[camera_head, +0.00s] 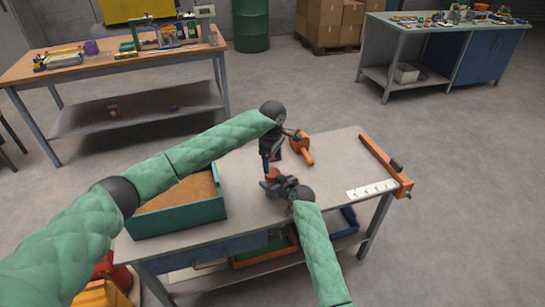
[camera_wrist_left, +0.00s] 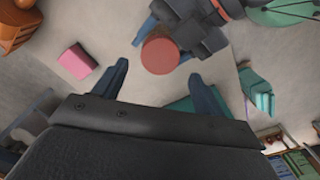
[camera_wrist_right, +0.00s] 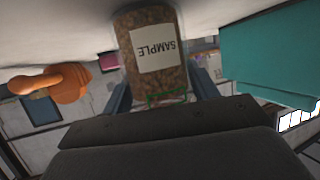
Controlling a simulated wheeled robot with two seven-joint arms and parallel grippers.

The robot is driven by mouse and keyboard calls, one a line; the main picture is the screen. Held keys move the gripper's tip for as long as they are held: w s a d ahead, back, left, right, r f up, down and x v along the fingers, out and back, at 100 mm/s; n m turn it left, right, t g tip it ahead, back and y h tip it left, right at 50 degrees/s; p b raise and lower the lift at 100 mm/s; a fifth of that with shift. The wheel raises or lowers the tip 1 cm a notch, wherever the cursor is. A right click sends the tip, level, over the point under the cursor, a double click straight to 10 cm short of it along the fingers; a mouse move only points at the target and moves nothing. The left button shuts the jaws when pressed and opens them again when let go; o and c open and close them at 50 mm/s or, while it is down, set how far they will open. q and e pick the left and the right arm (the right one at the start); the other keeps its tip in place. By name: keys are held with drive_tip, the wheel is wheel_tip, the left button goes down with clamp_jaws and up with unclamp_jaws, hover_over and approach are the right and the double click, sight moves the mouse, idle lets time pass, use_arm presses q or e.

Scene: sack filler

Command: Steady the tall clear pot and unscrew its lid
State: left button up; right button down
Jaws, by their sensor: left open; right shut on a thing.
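The tall clear pot (camera_wrist_right: 150,75) is filled with brown grains and carries a white SAMPLE label. It appears upside down in the right wrist view, between the fingers of my right gripper (camera_wrist_right: 160,95), which is shut on it. Its round red lid (camera_wrist_left: 160,54) shows from above in the left wrist view and as a small red spot in the head view (camera_head: 272,174). My left gripper (camera_wrist_left: 163,80) is open above the pot, with the lid near the gap between its fingertips and apart from them. The pot body is mostly hidden in the head view.
A teal bin of grain (camera_head: 178,220) stands left on the bench. An orange tool (camera_head: 303,148) lies behind the grippers, and a pink block (camera_wrist_left: 76,61) is nearby. An orange bar (camera_head: 385,165) and a white numbered strip (camera_head: 371,189) are at the right edge.

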sight(273, 172)
use_arm(q)
drive_tip(key=shift+f, duration=2.6)
drive_tip(key=c, duration=1)
drive_tip(key=n, duration=0.3)
drive_tip(key=o, duration=1.1)
